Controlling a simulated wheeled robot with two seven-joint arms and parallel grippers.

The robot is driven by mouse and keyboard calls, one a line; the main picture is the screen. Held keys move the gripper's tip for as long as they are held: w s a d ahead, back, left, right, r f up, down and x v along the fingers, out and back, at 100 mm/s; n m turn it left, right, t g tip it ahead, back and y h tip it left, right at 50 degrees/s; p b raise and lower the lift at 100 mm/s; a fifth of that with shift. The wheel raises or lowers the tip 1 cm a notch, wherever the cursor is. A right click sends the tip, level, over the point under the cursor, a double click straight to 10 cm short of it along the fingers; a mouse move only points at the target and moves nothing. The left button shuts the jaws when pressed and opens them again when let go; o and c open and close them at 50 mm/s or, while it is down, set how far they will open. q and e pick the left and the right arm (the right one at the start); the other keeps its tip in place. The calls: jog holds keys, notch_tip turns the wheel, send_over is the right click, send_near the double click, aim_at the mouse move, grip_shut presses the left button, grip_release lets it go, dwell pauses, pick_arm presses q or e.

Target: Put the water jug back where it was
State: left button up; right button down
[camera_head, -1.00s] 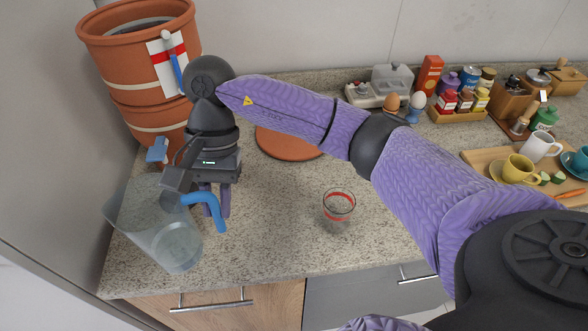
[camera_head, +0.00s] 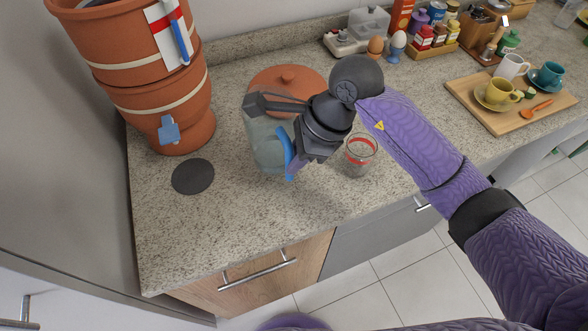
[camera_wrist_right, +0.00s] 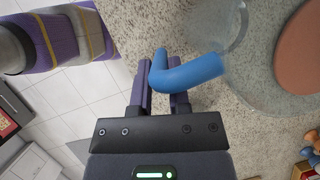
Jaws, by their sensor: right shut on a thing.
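The clear water jug (camera_head: 262,143) with a blue handle (camera_head: 290,158) is near the middle of the counter, close to upright. My right gripper (camera_head: 298,166) is shut on the handle; the wrist view shows the blue handle (camera_wrist_right: 187,73) between its two fingers (camera_wrist_right: 162,88). I cannot tell whether the jug's base touches the counter. A dark round mat (camera_head: 192,177) lies bare on the counter, left of the jug. My left gripper is not in view.
A glass with a red band (camera_head: 361,152) stands just right of my right gripper. A terracotta lid (camera_head: 275,78) lies behind the jug. A clay water filter (camera_head: 165,110) with a blue tap (camera_head: 169,130) stands back left. The front left counter is clear.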

notch_tip(320, 180, down, 5)
jog(key=shift+r+b, duration=0.15)
jog(key=shift+b, duration=0.35)
jog(key=c, duration=0.6)
grip_release()
jog(key=p+v, duration=0.2)
jog(key=v, duration=1)
jog(key=shift+r, duration=0.2)
